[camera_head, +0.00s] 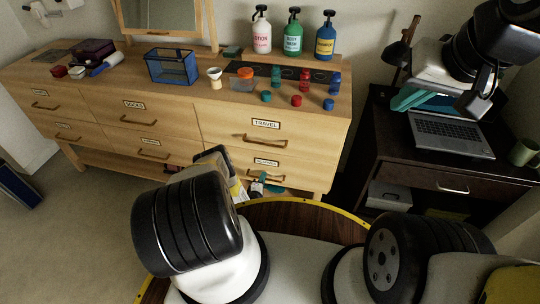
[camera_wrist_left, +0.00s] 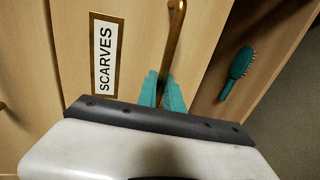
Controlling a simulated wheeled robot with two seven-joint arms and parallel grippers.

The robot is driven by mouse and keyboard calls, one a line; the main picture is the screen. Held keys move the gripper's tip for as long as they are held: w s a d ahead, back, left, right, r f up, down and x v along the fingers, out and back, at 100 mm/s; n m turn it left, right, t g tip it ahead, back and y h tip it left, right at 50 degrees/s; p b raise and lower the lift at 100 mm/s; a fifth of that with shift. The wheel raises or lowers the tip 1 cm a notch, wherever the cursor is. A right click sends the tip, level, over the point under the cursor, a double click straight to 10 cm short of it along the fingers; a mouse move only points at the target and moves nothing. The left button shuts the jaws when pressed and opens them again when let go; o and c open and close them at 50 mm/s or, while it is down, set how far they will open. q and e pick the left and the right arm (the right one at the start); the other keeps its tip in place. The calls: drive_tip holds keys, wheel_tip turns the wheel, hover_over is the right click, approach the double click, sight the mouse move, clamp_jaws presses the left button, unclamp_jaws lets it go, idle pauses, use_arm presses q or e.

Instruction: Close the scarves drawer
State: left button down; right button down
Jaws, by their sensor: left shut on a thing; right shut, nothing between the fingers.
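The scarves drawer (camera_wrist_left: 140,50) fills the upper middle of the left wrist view, with its SCARVES label (camera_wrist_left: 104,52) and a brass bar handle (camera_wrist_left: 174,35). In the head view its label (camera_head: 266,162) is at the lower right of the dresser, below the travel drawer (camera_head: 240,124). My left gripper's teal fingers (camera_wrist_left: 168,92) are shut around the handle. My forearm hides part of this drawer in the head view, and I cannot tell how far it stands out. My right gripper (camera_head: 404,99) is shut and empty above the desk at the right.
The wooden dresser (camera_head: 200,110) carries pump bottles (camera_head: 294,34), a blue mesh basket (camera_head: 172,66) and small jars. A teal hairbrush (camera_wrist_left: 238,68) lies beyond the drawer front. A dark desk (camera_head: 390,150) with a laptop (camera_head: 450,135) stands at the right.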

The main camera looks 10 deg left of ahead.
use_arm(q)
drive_tip(key=shift+w, duration=0.1)
drive_tip(key=c, duration=1.5)
unclamp_jaws()
drive_tip(key=v, duration=0.7)
drive_tip(key=shift+s, duration=0.4)
